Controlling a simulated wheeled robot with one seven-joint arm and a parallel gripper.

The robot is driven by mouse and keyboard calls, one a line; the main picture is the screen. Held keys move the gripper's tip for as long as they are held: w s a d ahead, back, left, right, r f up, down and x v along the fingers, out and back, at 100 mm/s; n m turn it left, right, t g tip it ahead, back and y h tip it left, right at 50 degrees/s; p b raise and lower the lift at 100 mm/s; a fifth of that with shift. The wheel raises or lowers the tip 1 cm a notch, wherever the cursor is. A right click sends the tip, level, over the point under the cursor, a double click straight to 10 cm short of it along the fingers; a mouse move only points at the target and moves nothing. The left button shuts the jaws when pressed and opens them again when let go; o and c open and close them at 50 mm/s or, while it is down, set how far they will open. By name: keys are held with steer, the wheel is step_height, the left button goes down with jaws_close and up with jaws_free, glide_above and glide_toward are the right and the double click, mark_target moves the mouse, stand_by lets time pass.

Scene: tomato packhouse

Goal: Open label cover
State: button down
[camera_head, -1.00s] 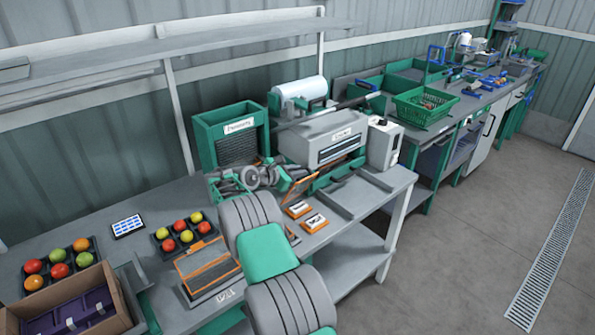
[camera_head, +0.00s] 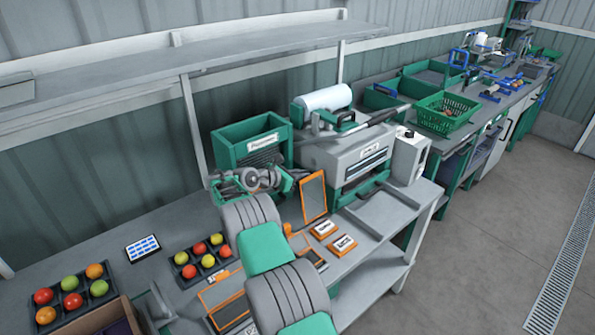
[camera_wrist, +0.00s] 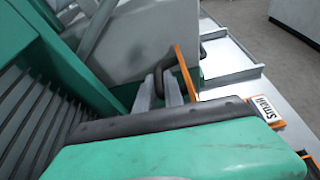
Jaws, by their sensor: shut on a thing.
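The label cover (camera_head: 314,197) is a dark panel in an orange frame. It stands steeply raised on the bench in the head view. In the wrist view its thin orange edge (camera_wrist: 187,75) shows beside the fingers. My gripper (camera_head: 299,178) reaches over from the left and is shut on the cover's upper left edge. In the wrist view the gripper's two grey fingertips (camera_wrist: 167,85) are close together at the cover.
A grey machine (camera_head: 345,150) and a green bin (camera_head: 228,150) stand close behind. Trays of tomatoes (camera_head: 183,258) lie left. A shelf (camera_head: 190,55) hangs above.

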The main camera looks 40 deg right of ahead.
steer(key=shift+w+d, duration=0.15)
stand_by(0.3)
steer(key=c, duration=1.9)
jaws_free()
steer(key=shift+o, duration=0.9)
steer(key=shift+d, duration=0.15)
steer(key=shift+w+a, duration=0.1)
steer(key=shift+a, duration=0.15)
steer(key=b+v, duration=0.2)
steer(key=v, duration=0.5)
steer(key=shift+a, duration=0.3)
steer(key=shift+r, duration=0.2)
